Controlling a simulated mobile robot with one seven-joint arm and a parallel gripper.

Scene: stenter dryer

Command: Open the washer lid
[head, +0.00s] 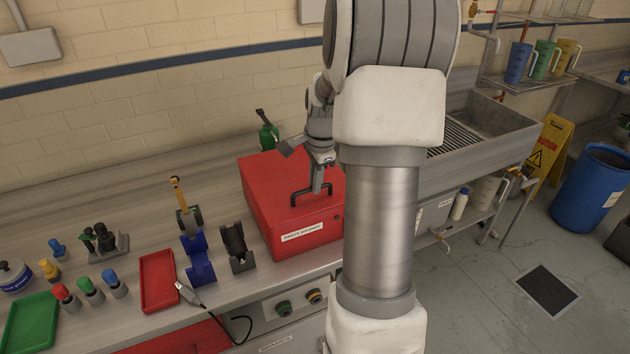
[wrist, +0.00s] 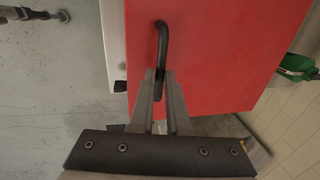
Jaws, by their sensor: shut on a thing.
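The red parts washer (head: 270,207) stands on the bench, with a label on its front face. Its red lid (head: 262,172) looks down flat on the box, and it fills the middle of the wrist view (wrist: 215,50). A black bar handle (head: 300,200) is fixed on the lid near the front; it also shows in the wrist view (wrist: 162,40). My gripper (head: 318,188) is at the handle from above, and its two fingers (wrist: 160,85) are shut on one end of it. My arm hides the right part of the washer in the head view.
Left of the washer are a black holder (head: 237,248), a blue holder (head: 197,258), a red tray (head: 158,280) and several small bottles. A green can (head: 267,132) stands behind the washer. A sink (head: 485,125) is to the right.

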